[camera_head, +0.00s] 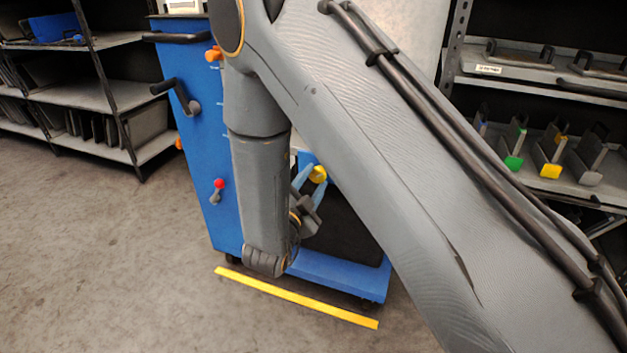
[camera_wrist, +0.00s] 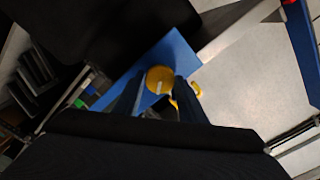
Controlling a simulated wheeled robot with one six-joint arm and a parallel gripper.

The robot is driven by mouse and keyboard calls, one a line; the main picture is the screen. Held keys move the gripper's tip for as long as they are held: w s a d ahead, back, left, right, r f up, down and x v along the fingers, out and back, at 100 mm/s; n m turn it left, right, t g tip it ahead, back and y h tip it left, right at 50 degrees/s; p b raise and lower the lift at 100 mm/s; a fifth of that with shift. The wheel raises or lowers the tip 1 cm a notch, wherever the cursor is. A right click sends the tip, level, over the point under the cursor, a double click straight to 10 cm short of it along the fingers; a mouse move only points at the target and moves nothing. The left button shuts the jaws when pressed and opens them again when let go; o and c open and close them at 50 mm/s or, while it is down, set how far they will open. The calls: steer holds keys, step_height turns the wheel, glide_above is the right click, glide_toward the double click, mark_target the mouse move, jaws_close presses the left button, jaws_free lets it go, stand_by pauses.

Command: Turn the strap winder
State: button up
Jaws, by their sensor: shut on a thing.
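The strap winder's round yellow knob (camera_wrist: 160,76) shows in the wrist view with a pale stripe across its face, against a blue panel. My gripper (camera_wrist: 158,92) has a finger on each side of the knob and is shut on it. My arm hides much of the cart. The strap itself cannot be made out.
The cart's side carries a black crank handle (camera_head: 180,96) and a red-tipped lever (camera_head: 218,190). A yellow floor strip (camera_head: 295,298) lies before the cart. Shelves stand at the left (camera_head: 95,95) and right (camera_head: 540,90). The floor at left is clear.

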steer(key=m, duration=0.3)
steer(key=shift+m, duration=0.5)
steer(key=o, duration=1.1)
steer(key=shift+c, duration=0.2)
steer(key=shift+s+a, duration=0.1)
steer(key=shift+s, duration=0.05)
steer(key=p+v, duration=0.1)
steer(key=v, duration=0.6)
steer(key=shift+s, duration=0.25)
steer(key=shift+a, duration=0.1)
